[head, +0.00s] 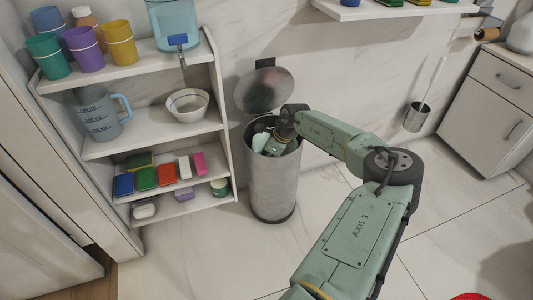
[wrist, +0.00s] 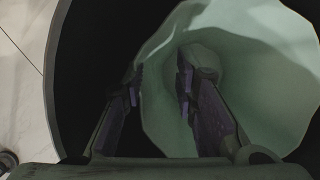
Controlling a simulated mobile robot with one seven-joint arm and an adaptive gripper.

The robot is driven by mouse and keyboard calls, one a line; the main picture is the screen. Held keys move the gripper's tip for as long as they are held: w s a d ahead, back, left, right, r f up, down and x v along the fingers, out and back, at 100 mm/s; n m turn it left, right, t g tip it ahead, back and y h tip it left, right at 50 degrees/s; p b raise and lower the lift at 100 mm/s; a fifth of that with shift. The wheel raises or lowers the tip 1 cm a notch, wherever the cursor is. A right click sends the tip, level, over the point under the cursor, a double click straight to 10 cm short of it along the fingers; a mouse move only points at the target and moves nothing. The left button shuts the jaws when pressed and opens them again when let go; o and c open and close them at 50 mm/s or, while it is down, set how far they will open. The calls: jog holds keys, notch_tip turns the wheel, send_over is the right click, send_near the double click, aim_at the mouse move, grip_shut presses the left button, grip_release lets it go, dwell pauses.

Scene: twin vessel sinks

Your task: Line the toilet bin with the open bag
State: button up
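The metal toilet bin (head: 272,190) stands on the floor with its round lid (head: 262,92) tipped up against the wall. The pale green bag (head: 259,141) shows at the left of the bin's mouth. In the wrist view the bag (wrist: 265,65) is spread wide, with dark space between it and the bin's rim (wrist: 54,75) at left. My gripper (wrist: 160,82) points down into the bin. Its fingers are apart, the left one beside the bag's edge and the right one in front of the bag's inside. The bag's lower part is hidden in the bin.
A white shelf unit (head: 228,150) with cups, a jug, a bowl and sponges stands close left of the bin. A toilet brush holder (head: 416,117) hangs on the wall at right, near a white cabinet (head: 490,110).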

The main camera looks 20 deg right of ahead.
jog(key=shift+r, duration=0.15)
notch_tip(320, 180, up, 30)
jog(key=p, duration=1.6)
